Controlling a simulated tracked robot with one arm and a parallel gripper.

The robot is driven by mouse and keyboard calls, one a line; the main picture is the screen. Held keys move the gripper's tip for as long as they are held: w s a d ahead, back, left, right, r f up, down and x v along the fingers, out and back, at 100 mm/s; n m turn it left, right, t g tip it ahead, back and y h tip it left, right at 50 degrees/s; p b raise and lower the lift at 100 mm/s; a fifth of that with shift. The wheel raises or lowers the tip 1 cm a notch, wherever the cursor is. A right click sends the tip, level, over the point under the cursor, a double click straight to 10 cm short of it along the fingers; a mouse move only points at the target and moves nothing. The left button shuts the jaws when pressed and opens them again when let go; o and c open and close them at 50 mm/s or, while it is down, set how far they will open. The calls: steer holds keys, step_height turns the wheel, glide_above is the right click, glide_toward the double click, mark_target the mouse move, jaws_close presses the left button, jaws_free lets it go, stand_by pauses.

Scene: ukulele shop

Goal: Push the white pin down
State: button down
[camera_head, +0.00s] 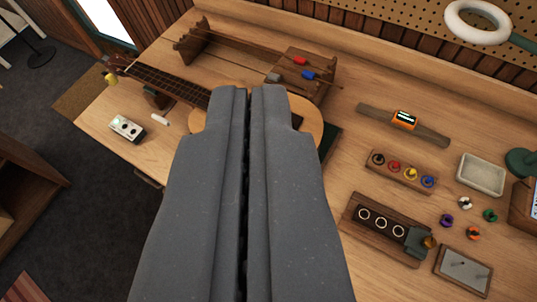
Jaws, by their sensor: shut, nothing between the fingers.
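A small pin with a whitish top (465,203) is on the bench at the right, among several loose coloured pins. It is small in the picture, and I cannot tell whether it sits in a hole or just on the surface. My gripper (249,90) fills the middle of the view, its two grey fingers shut together and empty. Its tips overlap the body of a ukulele (310,119) in the picture. The gripper is far left of the white-topped pin and not touching it. The fingers hide part of the ukulele and bench.
A wooden strip (403,172) holds several coloured pins. Below it is a dark block (381,220) with white rings. A pale tray (482,174), a framed plate (463,269) and an orange tuner (404,119) are nearby. A wooden rack (290,62) stands behind the ukulele.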

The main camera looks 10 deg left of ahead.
steer(key=w+f+g, duration=0.1)
steer(key=w+f, duration=0.6)
steer(key=f, duration=0.5)
steer(key=w+f+m+g+y, duration=0.1)
steer(key=w+f+g, duration=0.1)
steer(key=w+f, duration=0.6)
steer(key=w+d+f+m+g, duration=0.1)
steer(key=w+f, duration=0.6)
steer(key=f, duration=1)
steer(key=shift+w+y, duration=0.35)
steer(key=shift+y, duration=0.05)
steer(key=shift+a+f, duration=0.3)
steer(key=shift+f, duration=0.25)
